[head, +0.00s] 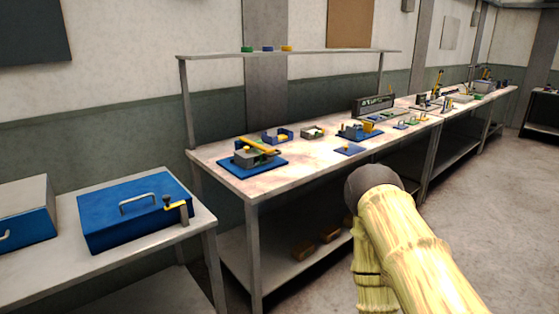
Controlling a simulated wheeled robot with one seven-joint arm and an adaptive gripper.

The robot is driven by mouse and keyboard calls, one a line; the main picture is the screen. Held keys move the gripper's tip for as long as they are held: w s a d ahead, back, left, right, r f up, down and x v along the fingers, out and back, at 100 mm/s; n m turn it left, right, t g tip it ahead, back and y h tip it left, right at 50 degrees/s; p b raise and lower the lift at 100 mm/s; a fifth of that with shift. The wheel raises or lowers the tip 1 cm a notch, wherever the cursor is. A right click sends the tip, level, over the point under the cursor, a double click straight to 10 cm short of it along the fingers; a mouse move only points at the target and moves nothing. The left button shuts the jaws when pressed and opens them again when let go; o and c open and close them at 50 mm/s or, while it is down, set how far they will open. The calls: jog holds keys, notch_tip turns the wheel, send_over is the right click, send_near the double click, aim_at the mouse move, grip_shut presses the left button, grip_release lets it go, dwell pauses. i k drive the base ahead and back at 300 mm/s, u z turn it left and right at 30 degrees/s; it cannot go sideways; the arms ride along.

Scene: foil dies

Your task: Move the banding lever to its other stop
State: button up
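On the near left end of the long bench, a grey block (250,158) sits on a blue plate (277,165). A yellow lever (260,146) lies slantwise across its top. It looks like the banding lever, but no label can be read at this size. Another yellow and dark handle (177,206) is on the right front of a blue box at the left. My gripper is not in view; only the yellow links of my arm and a dark joint show at the lower right, in front of the bench.
The long bench (225,177) carries several small fixtures, including a blue one (356,134) and a dark rack (374,107). A shelf (330,52) stands above it. A blue box (125,215) rests on the left table (150,258). Floor (490,200) at right is clear.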

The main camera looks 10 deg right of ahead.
aim_at(267, 151)
jog(key=z, duration=1.5)
jog(key=i, duration=0.65)
jog(key=u, duration=1.25)
